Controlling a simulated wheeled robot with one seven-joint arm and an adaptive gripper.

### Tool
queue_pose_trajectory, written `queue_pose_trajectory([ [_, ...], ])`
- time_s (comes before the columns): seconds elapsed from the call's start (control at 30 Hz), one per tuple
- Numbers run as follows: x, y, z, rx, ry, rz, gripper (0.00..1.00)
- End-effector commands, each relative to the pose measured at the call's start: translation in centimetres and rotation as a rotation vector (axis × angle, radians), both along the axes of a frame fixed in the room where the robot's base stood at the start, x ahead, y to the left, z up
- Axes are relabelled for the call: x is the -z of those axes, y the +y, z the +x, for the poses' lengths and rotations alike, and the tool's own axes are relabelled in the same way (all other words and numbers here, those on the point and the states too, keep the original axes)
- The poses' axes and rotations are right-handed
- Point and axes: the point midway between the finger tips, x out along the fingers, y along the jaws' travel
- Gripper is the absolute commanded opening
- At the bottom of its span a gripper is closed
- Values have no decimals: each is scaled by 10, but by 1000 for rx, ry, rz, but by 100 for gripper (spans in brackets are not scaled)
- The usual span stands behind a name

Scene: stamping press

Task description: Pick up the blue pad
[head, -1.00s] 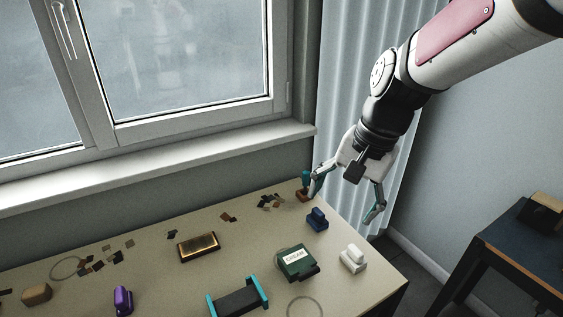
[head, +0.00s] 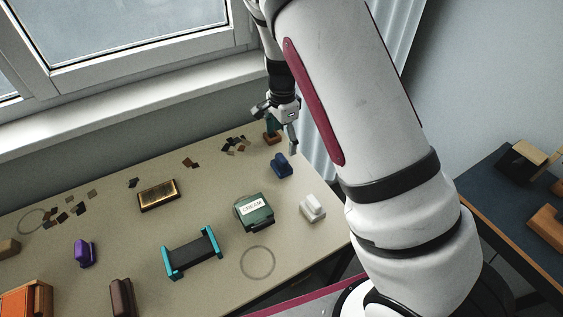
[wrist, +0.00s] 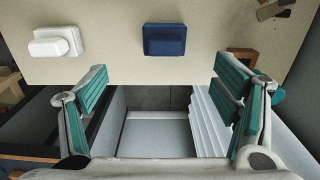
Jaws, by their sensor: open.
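The blue pad (head: 281,166) is a small dark blue block with a raised grip, upright near the table's right edge. In the wrist view the blue pad (wrist: 164,40) lies ahead of the fingers, roughly centred between them and apart from both. My gripper (head: 277,130) is open and empty, with its teal-lined fingers spread wide; in the wrist view my gripper (wrist: 168,100) is over the table's edge with floor and curtain below. In the head view it is just behind the blue pad, at the table's far right corner.
A white pad (head: 313,208) and a green box labelled CREAM (head: 254,212) stand nearby. A brown block with a teal grip (head: 272,137) is close to my gripper. A teal-ended holder (head: 192,252), a gold-topped block (head: 158,195) and a purple pad (head: 84,253) stand further left.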

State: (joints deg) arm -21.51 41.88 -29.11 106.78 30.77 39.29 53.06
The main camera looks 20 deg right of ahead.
Motion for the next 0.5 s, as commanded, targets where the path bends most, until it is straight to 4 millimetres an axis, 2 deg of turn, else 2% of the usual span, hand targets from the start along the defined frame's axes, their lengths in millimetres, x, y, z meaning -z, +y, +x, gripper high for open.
queue_pose_trajectory([
  [0.1, 25, -1, -1, 1, 4, -1, 82],
  [0.23, 46, -1, -1, 1, 4, -1, 82],
  [0.5, 65, -1, 0, 0, 2, 1, 82],
])
